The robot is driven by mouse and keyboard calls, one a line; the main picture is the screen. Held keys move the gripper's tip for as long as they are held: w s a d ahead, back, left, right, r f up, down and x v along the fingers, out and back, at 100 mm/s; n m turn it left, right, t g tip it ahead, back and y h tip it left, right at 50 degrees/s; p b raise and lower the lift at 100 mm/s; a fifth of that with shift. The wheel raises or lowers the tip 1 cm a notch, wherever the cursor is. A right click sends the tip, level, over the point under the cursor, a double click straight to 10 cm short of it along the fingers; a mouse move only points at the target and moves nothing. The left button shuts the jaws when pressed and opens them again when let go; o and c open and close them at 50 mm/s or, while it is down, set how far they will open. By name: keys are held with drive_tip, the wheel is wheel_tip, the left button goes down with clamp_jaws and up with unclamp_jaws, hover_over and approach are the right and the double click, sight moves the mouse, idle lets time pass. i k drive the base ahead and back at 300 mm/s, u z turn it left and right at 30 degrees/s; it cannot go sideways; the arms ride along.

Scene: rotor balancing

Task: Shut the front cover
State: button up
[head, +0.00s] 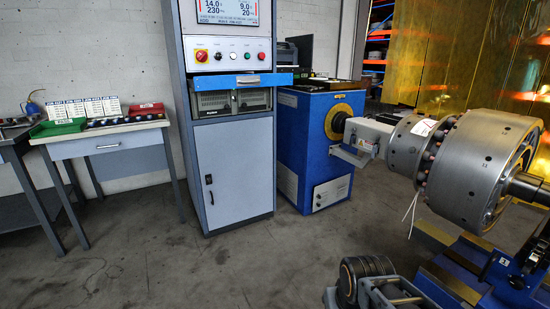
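A blue panel (240,82) with a pale handle strip at its front edge stands out from the tall grey cabinet (234,170). It looks like the front cover, though I cannot be sure. It lies roughly level below the button panel. Under it an open bay (204,103) shows a dark vented unit (250,100). The lower cabinet door (234,172), with a black handle on its left side, looks shut. My gripper is not recognisable in this view.
A grey side table (110,142) with a green tray (57,128) and a red bin (146,110) stands left. A blue drive housing (318,150) and a large rotor (477,165) stand right. Dark ringed equipment (368,270) is at the bottom. The floor before the cabinet is clear.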

sight(332, 191)
drive_tip(key=i, duration=1.7)
drive_tip(key=z, duration=0.7)
drive_tip(key=i, duration=1.65)
drive_tip(key=u, duration=1.7)
